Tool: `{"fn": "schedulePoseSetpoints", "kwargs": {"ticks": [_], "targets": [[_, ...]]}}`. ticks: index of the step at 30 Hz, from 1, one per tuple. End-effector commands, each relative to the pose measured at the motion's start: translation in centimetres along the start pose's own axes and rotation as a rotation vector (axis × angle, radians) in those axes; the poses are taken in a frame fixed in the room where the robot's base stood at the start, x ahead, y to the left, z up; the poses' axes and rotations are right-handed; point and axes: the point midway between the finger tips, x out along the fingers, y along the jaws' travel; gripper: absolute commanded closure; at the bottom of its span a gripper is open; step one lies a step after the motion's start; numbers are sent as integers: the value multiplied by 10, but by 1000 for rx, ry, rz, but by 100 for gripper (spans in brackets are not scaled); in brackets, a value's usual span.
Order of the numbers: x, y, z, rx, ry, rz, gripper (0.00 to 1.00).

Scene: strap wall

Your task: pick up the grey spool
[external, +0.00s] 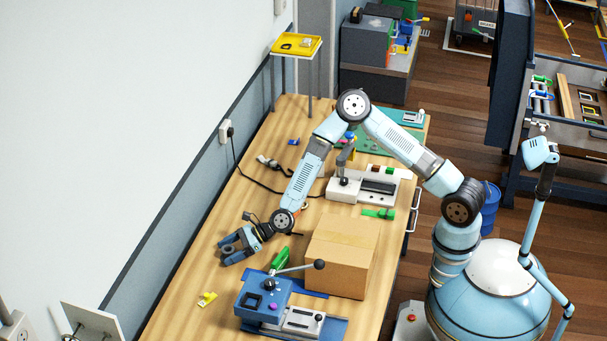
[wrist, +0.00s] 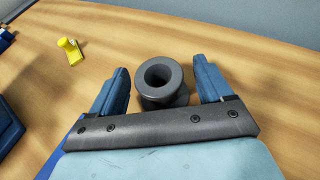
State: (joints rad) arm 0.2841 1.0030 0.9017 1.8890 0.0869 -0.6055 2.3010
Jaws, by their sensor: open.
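The grey spool (wrist: 161,84) stands upright on the wooden table in the wrist view, its round hollow top facing the camera. My gripper (wrist: 162,82) is open, with one blue finger on each side of the spool. Gaps show between the spool and both fingers, so it is not held. The spool's lower part is partly hidden behind the gripper's dark front bar. In the external view my gripper (external: 237,246) is low over the table near the wall side; the spool cannot be made out there.
A cardboard box (external: 340,255) and a blue lever machine (external: 265,297) stand close to the right of my gripper. A yellow piece (external: 207,299) lies nearer the front; it also shows in the wrist view (wrist: 70,51). The table around the spool's far side is clear.

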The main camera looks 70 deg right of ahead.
Motion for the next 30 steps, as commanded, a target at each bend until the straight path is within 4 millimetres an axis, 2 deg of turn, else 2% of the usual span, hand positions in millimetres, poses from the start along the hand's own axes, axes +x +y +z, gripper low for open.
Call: {"fn": "schedulePoseSetpoints", "kwargs": {"ticks": [3, 6, 15, 30], "targets": [[16, 0, 0, -1, 0, 0, 21], [24, 0, 0, -1, 0, 0, 21], [27, 0, 0, -1, 0, 0, 22], [27, 0, 0, -1, 0, 0, 69]]}}
